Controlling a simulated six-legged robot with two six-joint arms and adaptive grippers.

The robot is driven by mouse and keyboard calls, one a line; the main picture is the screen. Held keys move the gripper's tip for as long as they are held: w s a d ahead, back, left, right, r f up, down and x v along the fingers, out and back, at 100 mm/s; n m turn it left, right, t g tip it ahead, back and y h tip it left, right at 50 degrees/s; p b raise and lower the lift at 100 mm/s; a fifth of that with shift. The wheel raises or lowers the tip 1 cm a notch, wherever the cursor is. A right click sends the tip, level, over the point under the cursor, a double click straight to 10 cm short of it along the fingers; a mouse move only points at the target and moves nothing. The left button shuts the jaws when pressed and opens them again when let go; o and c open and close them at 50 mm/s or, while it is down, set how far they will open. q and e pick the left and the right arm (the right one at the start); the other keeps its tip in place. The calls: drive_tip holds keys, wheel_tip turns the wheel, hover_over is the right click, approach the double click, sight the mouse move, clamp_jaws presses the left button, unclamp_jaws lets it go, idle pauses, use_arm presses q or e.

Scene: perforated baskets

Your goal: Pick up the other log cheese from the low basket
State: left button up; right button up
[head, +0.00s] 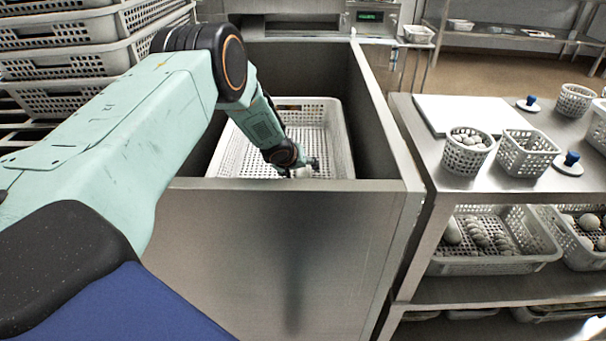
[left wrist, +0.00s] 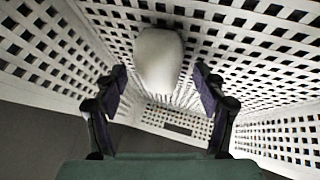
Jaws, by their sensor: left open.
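A white perforated basket (head: 337,140) stands low inside a steel-walled bay, and my left arm reaches down into it. My left gripper (head: 302,168) is inside this basket, near its front side. In the left wrist view my left gripper (left wrist: 158,90) is open, with one dark finger on each side. A smooth, pale, rounded log cheese (left wrist: 158,58) shows beyond and between the fingertips, with gaps on both sides. It lies against the perforated basket (left wrist: 255,45). In the head view I cannot make the cheese out clearly. My right gripper is not in view.
The steel front wall (head: 290,230) of the bay rises before the basket. Right is a steel table with a white board (head: 465,114) and small baskets (head: 527,152). Below, a shelf basket (head: 490,265) holds pale cheeses. Stacked crates (head: 75,60) stand left.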

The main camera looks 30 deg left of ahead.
use_arm(q)
drive_tip(key=shift+w+f, duration=0.25)
drive_tip(key=shift+f, duration=0.1)
drive_tip(key=shift+r, duration=0.1)
drive_tip(key=shift+c, duration=0.5)
drive_tip(key=c, duration=1.2)
drive_tip(key=shift+c, duration=0.5)
drive_tip(key=shift+r, duration=0.15)
